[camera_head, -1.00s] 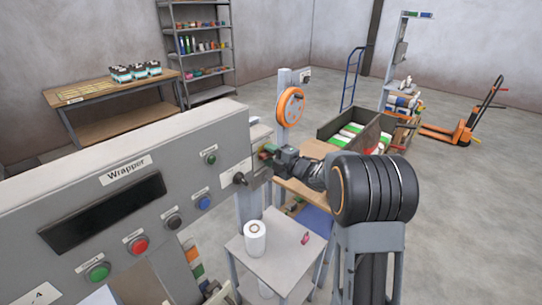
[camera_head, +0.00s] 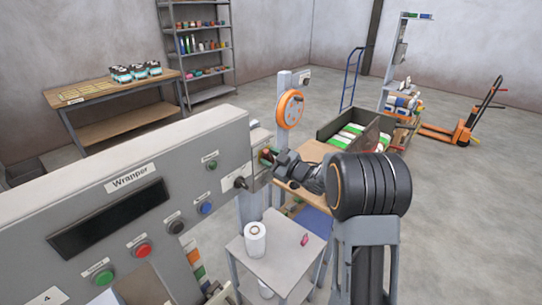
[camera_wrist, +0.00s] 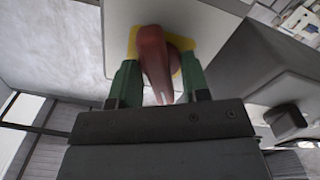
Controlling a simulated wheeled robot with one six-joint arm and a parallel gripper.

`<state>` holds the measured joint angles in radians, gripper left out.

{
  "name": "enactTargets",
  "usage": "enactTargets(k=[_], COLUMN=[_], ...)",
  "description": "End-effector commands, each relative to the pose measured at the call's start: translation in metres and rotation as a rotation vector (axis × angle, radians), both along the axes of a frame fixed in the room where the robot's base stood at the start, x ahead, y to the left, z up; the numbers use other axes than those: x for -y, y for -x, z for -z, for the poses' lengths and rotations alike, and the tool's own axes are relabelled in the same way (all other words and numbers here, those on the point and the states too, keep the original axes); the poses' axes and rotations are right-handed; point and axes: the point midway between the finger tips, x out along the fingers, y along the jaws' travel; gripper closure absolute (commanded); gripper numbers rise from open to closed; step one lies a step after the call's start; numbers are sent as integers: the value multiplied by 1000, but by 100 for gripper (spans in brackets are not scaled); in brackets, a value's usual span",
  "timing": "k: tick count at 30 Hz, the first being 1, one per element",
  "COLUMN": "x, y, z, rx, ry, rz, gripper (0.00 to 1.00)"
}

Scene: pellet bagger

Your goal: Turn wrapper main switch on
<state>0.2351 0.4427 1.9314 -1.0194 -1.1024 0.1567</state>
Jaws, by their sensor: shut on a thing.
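The wrapper's main switch is a red rotary handle (camera_wrist: 152,55) on a yellow plate (camera_wrist: 187,62), on the side of a grey box (camera_head: 262,140) at the right end of the Wrapper panel (camera_head: 130,195). In the wrist view my gripper (camera_wrist: 158,85) has its green fingers on both sides of the red handle, shut on it. In the head view my gripper (camera_head: 268,157) is at that box, and its fingers hide most of the handle. The handle's exact turn angle is hard to tell.
The panel carries a black lever (camera_head: 241,183), a blue button (camera_head: 206,208), a red button (camera_head: 143,250) and a green button (camera_head: 104,277). Below stands a grey table (camera_head: 285,260) with a white roll (camera_head: 255,240). An orange handwheel (camera_head: 290,108) stands behind the box.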

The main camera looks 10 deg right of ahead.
Motion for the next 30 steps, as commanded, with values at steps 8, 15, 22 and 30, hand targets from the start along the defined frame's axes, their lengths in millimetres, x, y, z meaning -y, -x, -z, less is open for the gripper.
enactTargets(k=[8,15,22,30], x=[1,1,2,2], y=[-1,-1,-1,-1], z=[-3,-3,-2,-2], rx=[-138,-221,-268,-286], ry=[-189,-308,-373,-399], rz=[1,1,1,2], gripper=[81,81,81,81])
